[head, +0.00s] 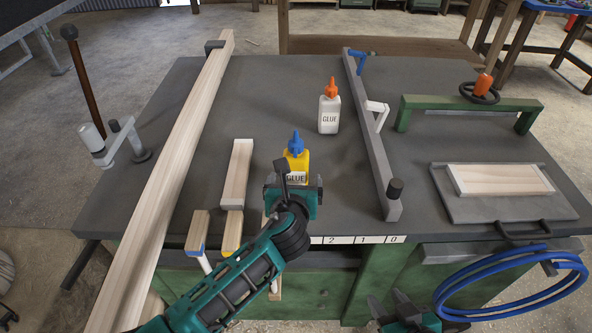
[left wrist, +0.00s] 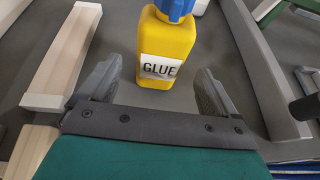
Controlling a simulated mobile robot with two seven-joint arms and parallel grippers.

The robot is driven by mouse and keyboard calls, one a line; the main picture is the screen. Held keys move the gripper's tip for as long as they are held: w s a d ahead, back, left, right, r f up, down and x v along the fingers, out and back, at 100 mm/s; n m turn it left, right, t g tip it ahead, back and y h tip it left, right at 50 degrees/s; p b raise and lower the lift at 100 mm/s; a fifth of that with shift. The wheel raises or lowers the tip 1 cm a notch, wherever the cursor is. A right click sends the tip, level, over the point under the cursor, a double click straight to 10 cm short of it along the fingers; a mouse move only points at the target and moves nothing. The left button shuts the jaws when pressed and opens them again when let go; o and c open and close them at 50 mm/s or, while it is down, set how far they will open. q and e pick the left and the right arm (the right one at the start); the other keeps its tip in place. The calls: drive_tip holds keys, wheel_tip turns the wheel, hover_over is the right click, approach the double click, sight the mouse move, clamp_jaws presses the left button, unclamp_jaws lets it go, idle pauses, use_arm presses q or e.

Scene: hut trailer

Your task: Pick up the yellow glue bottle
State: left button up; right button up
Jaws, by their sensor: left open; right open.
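The yellow glue bottle (head: 296,163) stands upright on the dark grey table, with a blue cap and a white label reading GLUE. In the left wrist view the yellow glue bottle (left wrist: 167,48) stands just ahead of and between my spread fingers, with a gap on both sides. My left gripper (head: 292,184) is open at the near side of the bottle and hides its lower part. The open fingers of my left gripper (left wrist: 155,85) show in the wrist view. My right gripper (head: 410,315) is low at the bottom edge, open and away from the table top.
A white glue bottle (head: 329,110) with an orange cap stands behind the yellow one. A short wood block (head: 236,172) and a long plank (head: 180,150) lie to the left. A grey clamp bar (head: 372,140) lies to the right. A blue hose (head: 510,290) hangs front right.

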sight(296, 139)
use_arm(q)
drive_tip(key=shift+x, duration=2.9)
drive_tip(key=shift+c, duration=0.2)
drive_tip(key=shift+r, duration=0.1)
drive_tip(key=c, duration=1.3)
drive_tip(key=shift+o, duration=0.2)
wheel_tip(296, 139, up, 10)
drive_tip(key=shift+f, duration=4.4)
drive_tip(key=shift+f, duration=0.1)
